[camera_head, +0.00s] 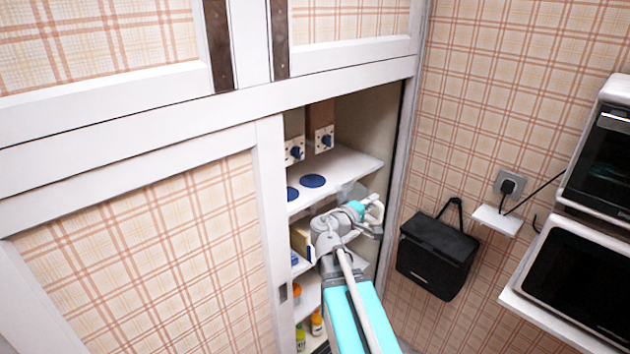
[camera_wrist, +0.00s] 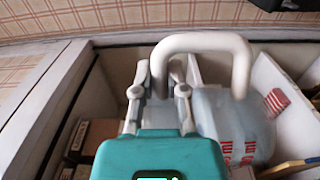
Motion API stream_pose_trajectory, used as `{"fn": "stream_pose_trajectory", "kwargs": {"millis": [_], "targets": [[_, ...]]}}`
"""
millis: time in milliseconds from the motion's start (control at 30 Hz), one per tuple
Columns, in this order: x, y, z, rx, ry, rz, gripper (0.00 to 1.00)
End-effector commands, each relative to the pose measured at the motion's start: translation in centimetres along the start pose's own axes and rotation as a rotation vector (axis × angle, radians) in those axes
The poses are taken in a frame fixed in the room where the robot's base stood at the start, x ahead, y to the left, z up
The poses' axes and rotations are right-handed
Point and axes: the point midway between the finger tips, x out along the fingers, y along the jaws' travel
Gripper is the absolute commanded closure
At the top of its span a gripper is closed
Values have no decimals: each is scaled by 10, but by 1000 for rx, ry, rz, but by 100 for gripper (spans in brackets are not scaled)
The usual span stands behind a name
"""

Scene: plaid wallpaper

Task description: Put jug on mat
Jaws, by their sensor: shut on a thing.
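The jug (camera_wrist: 228,118) is translucent with red markings and a white handle. In the wrist view, my gripper (camera_wrist: 161,82) is shut on one side of the handle, and the jug's body lies to the right. In the head view, my gripper (camera_head: 368,212) is at the right part of the open cupboard, near the shelf's edge. A pale, see-through part of the jug (camera_head: 349,191) shows just above it. My arm hides part of the lower shelves.
The white upper shelf (camera_head: 347,163) has bare room right of the mats. Sockets (camera_head: 324,139) are behind it. A sliding door (camera_head: 150,260) covers the cupboard's left. Bottles (camera_head: 316,322) stand lower down. A black bag (camera_head: 437,255) hangs on the right wall, beside ovens (camera_head: 590,265).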

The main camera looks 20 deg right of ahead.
Motion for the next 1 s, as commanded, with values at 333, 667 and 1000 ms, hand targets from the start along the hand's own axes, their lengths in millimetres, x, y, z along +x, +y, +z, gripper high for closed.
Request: {"fn": "stream_pose_trajectory", "kwargs": {"millis": [333, 667, 1000], "targets": [[8, 0, 5, 0, -9, 0, 100], [42, 2, -21, 1, 113, -1, 100], [95, 4, -67, 3, 368, -2, 100]]}}
